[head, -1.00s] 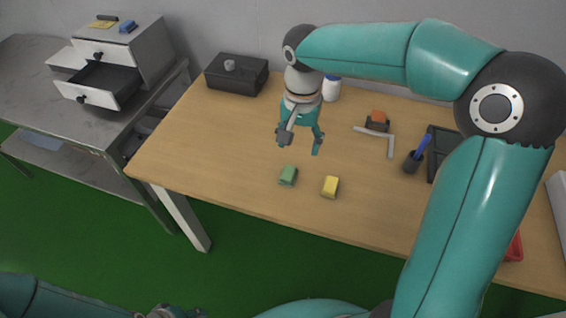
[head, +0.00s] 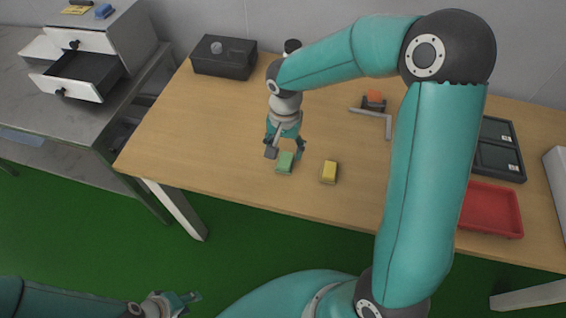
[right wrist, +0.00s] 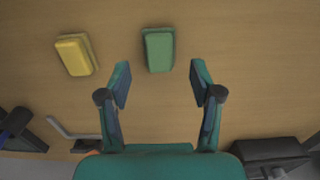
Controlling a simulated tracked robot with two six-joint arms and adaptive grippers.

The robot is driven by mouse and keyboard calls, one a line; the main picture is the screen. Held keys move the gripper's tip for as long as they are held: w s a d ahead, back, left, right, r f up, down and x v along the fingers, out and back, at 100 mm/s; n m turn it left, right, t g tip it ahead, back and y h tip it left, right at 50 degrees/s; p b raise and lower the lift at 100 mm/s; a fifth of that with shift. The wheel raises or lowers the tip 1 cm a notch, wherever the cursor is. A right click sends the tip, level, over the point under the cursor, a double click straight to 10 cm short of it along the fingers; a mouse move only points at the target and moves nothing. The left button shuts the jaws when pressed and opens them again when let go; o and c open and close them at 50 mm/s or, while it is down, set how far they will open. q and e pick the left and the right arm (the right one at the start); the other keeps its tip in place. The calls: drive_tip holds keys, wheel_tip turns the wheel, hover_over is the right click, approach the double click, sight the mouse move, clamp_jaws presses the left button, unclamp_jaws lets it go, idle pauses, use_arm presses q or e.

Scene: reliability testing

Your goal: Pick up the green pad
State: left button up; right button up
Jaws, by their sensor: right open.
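The green pad (head: 285,163) lies flat on the wooden table near its front edge. My right gripper (head: 285,150) is open and empty just behind and above it. In the right wrist view the green pad (right wrist: 159,50) lies ahead of the open fingertips (right wrist: 158,75), roughly centred between them and apart from both. My left gripper (head: 182,300) is low at the bottom of the head view, away from the table, and seems empty; its finger gap is too small to judge.
A yellow pad (head: 329,172) lies right of the green one. A black box (head: 224,62) is at the back left, a red tray (head: 491,209) at the right, an L-shaped grey piece (head: 385,122) behind. The table's left part is clear.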

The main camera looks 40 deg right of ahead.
sight(285, 163)
drive_tip(key=shift+s+f, duration=0.1)
drive_tip(key=shift+f, duration=2.5)
drive_tip(key=c, duration=1.1)
